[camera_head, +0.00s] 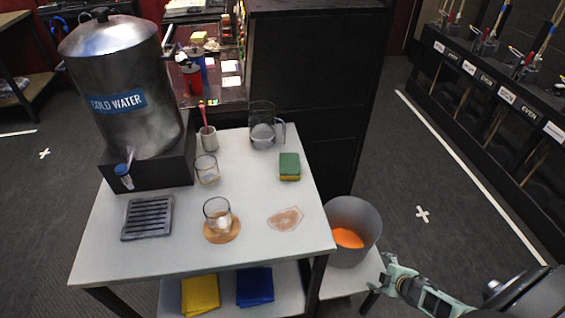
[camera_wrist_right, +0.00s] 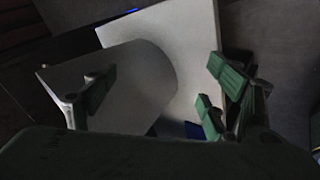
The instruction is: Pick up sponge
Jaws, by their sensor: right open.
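A green and yellow sponge (camera_head: 289,167) lies on the right part of the white table (camera_head: 160,262), near its right edge. My right gripper (camera_head: 375,287) is in the lower right of the head view, off the table's right side and below and right of the sponge. In the right wrist view my right gripper (camera_wrist_right: 150,95) has its green fingers wide apart with nothing between them that it holds. The sponge does not show in the right wrist view. My left gripper is not in view.
A grey bin (camera_head: 364,215) with orange inside stands between gripper and table. On the table are a pinkish spill (camera_head: 286,219), a glass on a coaster (camera_head: 218,213), another glass (camera_head: 207,170), a pitcher (camera_head: 263,128), a drain tray (camera_head: 147,217) and a cold water urn (camera_head: 118,85).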

